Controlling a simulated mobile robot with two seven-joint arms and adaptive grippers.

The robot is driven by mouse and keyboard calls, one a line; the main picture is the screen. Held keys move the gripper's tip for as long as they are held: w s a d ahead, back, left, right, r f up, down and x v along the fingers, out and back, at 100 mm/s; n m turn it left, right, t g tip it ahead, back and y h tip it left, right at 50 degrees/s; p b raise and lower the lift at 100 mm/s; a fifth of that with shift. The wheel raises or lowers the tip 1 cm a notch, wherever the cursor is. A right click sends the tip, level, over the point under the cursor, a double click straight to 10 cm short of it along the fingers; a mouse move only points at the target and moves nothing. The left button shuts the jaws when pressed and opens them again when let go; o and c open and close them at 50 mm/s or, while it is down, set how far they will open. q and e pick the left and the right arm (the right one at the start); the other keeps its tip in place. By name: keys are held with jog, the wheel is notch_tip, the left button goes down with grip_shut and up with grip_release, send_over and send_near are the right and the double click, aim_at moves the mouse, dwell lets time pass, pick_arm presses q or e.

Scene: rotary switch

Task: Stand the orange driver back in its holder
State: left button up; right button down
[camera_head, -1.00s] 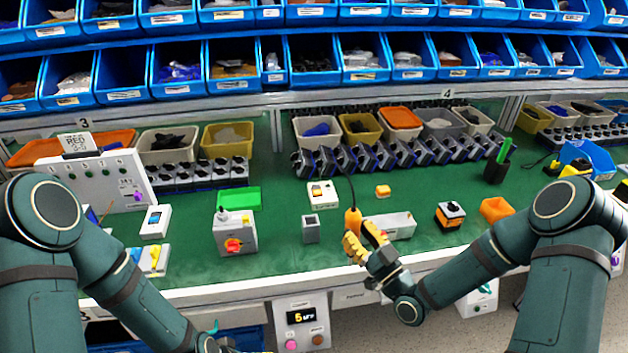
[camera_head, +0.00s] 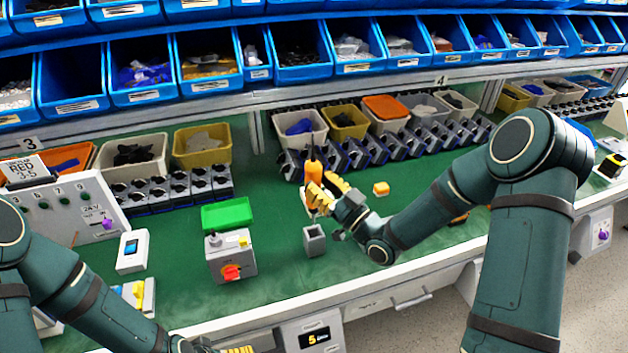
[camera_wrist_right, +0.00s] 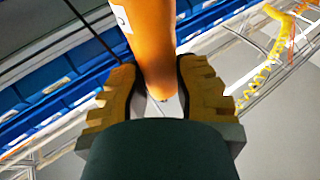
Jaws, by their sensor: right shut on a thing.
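The orange driver (camera_head: 315,176) is roughly upright in my right gripper (camera_head: 322,190). A dark cable or tip rises from its top. In the right wrist view the orange body (camera_wrist_right: 153,45) lies between the two yellow fingers of my right gripper (camera_wrist_right: 155,78), which are closed on it. A small grey box with a dark square opening on top (camera_head: 314,241), which looks like the holder, stands on the green bench. In the head view the driver appears above and behind it, apart from it. My left gripper (camera_head: 238,349) barely shows at the bottom edge; its jaws are cut off.
A grey switch box with a red knob (camera_head: 231,262) and a green tray (camera_head: 228,214) stand left of the grey box. Rows of dark modules (camera_head: 350,155) and bins stand behind.

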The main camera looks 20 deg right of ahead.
aim_at(317, 209)
notch_tip(317, 209, down, 8)
jog(key=b, duration=0.4)
jog(key=shift+r, duration=0.1)
jog(key=shift+f+b, duration=0.3)
jog(key=shift+b, duration=0.2)
jog(key=shift+f+b, duration=0.3)
jog(key=shift+f, duration=0.75)
jog(key=c, duration=0.6)
grip_release()
jog(key=shift+f, duration=0.1)
jog(key=r+v, duration=0.2)
jog(key=v, duration=0.6)
jog(key=s+r+v, duration=0.1)
jog(key=v, duration=0.7)
jog(key=shift+s+d+r, duration=0.25)
jog(key=shift+d+r, duration=0.05)
jog(key=shift+d, duration=0.15)
